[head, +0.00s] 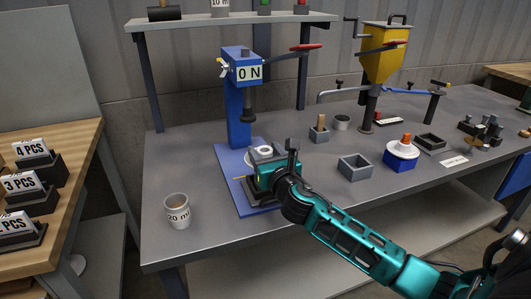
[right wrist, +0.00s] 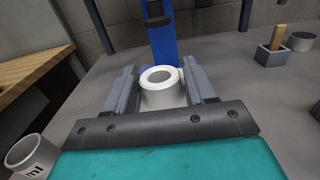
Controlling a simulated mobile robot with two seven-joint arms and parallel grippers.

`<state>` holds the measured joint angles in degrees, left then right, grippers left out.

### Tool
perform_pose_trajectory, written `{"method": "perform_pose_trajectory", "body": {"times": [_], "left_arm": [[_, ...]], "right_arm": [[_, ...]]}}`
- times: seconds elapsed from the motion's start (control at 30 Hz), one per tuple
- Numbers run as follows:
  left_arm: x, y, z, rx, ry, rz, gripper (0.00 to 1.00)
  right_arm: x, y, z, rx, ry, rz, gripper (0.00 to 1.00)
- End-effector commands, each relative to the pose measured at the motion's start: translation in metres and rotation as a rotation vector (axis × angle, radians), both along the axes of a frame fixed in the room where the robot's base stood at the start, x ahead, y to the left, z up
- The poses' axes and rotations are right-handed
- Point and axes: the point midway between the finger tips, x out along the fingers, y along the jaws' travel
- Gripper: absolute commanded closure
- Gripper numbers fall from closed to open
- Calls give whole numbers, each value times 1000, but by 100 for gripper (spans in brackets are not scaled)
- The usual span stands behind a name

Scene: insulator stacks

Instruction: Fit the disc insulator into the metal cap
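My right gripper (head: 264,157) is low over the base of the blue press (head: 240,105). In the right wrist view its two grey fingers (right wrist: 160,88) stand on either side of a white, hollow-topped round piece (right wrist: 160,97), which looks like the insulator. Its ring-shaped top (head: 265,150) also shows in the head view. The fingers are close to its sides; I cannot tell whether they touch it. Its lower part is hidden by my gripper. I cannot make out the metal cap for certain. My left gripper is not in view.
A labelled cup (head: 177,211) stands left of the press. To the right are an open grey box (head: 355,167), a small box with a wooden handle (head: 319,130), and a blue block bearing a white disc (head: 402,149). A yellow hopper (head: 384,52) stands behind.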

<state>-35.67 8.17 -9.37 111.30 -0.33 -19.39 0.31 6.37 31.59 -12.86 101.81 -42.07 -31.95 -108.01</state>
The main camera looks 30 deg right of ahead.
Motion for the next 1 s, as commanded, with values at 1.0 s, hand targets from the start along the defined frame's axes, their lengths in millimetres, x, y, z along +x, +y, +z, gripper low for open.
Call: {"method": "perform_pose_trajectory", "body": {"times": [1.0], "left_arm": [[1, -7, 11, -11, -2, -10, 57]], "right_arm": [[-70, 17, -2, 0, 7, 0, 21]]}}
